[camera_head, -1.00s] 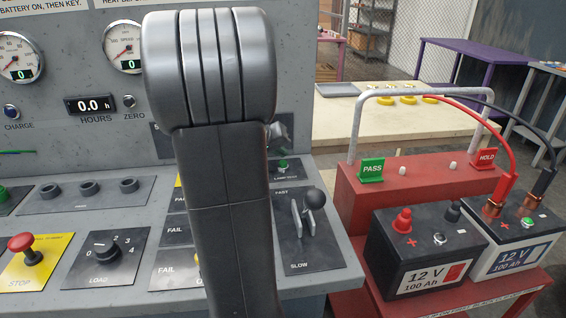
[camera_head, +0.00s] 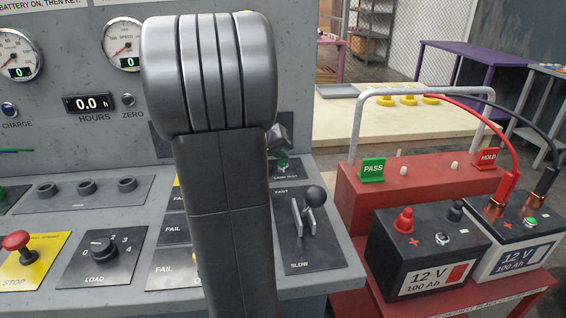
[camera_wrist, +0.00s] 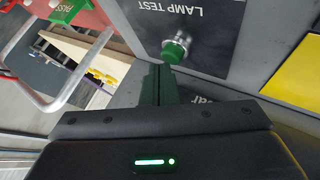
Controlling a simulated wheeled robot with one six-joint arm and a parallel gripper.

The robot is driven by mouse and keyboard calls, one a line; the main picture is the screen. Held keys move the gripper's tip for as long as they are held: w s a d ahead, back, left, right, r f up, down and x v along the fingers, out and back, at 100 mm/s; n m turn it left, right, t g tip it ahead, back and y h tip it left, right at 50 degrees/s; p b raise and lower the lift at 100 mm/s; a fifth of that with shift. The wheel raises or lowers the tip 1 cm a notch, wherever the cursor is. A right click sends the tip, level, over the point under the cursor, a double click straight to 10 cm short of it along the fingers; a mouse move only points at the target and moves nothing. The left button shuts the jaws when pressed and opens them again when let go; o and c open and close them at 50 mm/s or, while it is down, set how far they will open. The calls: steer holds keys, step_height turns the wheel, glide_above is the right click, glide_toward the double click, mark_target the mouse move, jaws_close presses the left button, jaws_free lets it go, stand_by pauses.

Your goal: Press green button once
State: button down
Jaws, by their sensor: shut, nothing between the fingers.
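A green push button (camera_wrist: 176,47) with a pale metal collar sits on a dark plate marked LAMP TEST in the wrist view. In the head view the green button (camera_head: 283,166) shows small, just right of my arm and above the FAST/SLOW lever. My gripper (camera_wrist: 158,70) is shut and empty, its fingertips close to the button's lower left in the wrist view. I cannot tell whether they touch it. In the head view my arm hides most of the gripper and part of the panel.
A FAST/SLOW lever (camera_head: 314,200) stands up just below the button. A red stand (camera_head: 345,195) with a metal rail and two 12 V batteries is to the right. A red STOP knob (camera_head: 17,241) and LOAD dial (camera_head: 103,248) are at lower left.

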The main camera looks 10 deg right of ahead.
mark_target(281, 166)
steer(key=shift+f+b, duration=0.5)
steer(key=shift+b, duration=0.05)
stand_by(0.4)
steer(key=shift+r, duration=0.1)
steer(key=shift+r+p, duration=0.55)
steer(key=shift+r, duration=0.4)
steer(key=shift+r, duration=0.1)
step_height(281, 166, up, 5)
steer(key=p, duration=0.3)
stand_by(0.7)
